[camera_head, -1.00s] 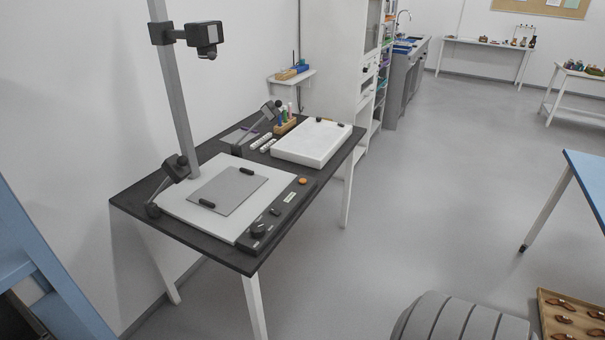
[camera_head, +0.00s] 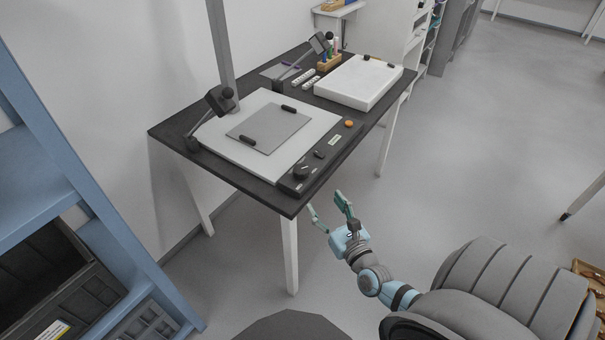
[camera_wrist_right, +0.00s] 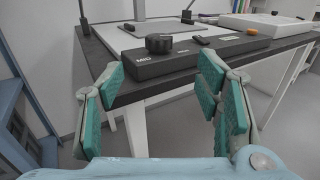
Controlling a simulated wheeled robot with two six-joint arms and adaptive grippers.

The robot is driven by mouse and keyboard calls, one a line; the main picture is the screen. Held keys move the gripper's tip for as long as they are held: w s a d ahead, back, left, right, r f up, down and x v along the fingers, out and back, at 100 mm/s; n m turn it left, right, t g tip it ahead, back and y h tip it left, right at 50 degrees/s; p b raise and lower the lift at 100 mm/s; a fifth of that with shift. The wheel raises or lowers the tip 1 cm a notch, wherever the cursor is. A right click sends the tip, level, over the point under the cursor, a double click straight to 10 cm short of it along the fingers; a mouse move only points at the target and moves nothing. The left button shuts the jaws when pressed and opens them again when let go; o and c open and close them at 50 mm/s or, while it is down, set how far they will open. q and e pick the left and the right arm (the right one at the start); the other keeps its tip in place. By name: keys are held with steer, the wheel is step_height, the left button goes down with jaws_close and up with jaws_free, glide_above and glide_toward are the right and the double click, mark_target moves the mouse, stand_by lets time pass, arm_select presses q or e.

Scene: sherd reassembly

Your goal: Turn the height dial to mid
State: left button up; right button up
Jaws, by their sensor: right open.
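The height dial is a round black knob (camera_head: 301,171) at the near end of the dark control strip (camera_head: 322,156) on the copy stand's front edge. In the right wrist view the dial (camera_wrist_right: 158,43) stands above a panel with a white "MID" label (camera_wrist_right: 144,60). Which way the dial points is too small to tell. My right gripper (camera_head: 329,209) is open and empty, just off the table's near corner, apart from the dial. In the right wrist view its teal-padded fingers (camera_wrist_right: 155,95) are spread wide below and on either side of the dial. My left gripper does not show.
The copy stand's pale board (camera_head: 222,129) and grey plate with black clips lie on the dark table (camera_head: 172,133). An orange button (camera_head: 349,124) is on the strip. A white light box (camera_head: 357,82) stands behind. Blue shelving (camera_head: 60,165) is at left.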

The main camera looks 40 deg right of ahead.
mark_target(305, 174)
steer(key=b+x, duration=0.2)
steer(key=x, duration=1.1)
steer(key=shift+w+a+b, duration=0.15)
steer(key=shift+b, duration=0.25)
steer(key=shift+w, duration=0.45)
steer(key=shift+r, duration=0.1)
steer(key=shift+c, duration=0.4)
